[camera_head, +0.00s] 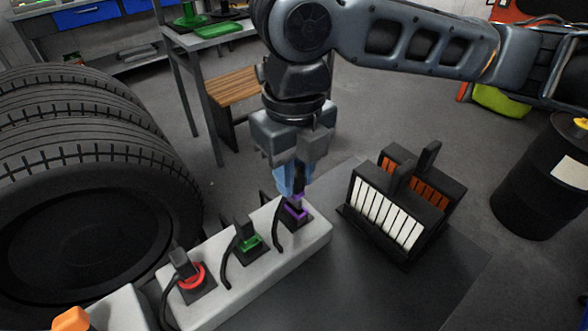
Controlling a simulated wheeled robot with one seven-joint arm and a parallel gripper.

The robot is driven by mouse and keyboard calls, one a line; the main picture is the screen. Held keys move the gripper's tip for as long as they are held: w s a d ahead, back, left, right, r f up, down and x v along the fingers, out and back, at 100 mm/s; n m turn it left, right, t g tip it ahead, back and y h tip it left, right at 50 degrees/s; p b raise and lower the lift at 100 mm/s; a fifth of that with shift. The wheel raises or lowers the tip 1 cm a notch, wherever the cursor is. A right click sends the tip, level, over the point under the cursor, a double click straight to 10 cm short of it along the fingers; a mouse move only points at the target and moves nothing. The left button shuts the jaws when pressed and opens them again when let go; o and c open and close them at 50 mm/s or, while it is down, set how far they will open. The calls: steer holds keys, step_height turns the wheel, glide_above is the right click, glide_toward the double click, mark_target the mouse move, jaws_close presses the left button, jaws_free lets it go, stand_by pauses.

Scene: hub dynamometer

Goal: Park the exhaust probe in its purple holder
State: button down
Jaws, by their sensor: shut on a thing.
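The purple holder (296,212) stands at the far right end of a pale grey block (318,238). My gripper (294,180) points straight down directly above it, with blue fingers closed around the dark exhaust probe (298,183). The probe is upright, and its lower end is at the purple holder. I cannot tell how deep it sits, because the fingers and holder rim hide part of it. A black cable hangs beside the holder on its left.
A green holder (250,243) and a red holder (191,277), each with a dark plug-like piece, share the block. A black rack with white slats (384,212) stands close on the right. Tyres (90,190) fill the left, and a black barrel (540,180) stands far right.

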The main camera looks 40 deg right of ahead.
steer(key=shift+f, duration=0.1)
stand_by(0.3)
steer(key=shift+f+b, duration=0.4)
steer(key=shift+f+b, duration=0.8)
steer(key=shift+f, duration=0.2)
stand_by(0.6)
steer(key=shift+r, duration=0.1)
steer(key=c, duration=0.8)
jaws_free()
steer(key=shift+c, duration=0.2)
steer(key=shift+r, duration=0.15)
step_height(320, 180, up, 8)
steer(key=shift+f+p, duration=0.2)
steer(key=shift+p, duration=0.2)
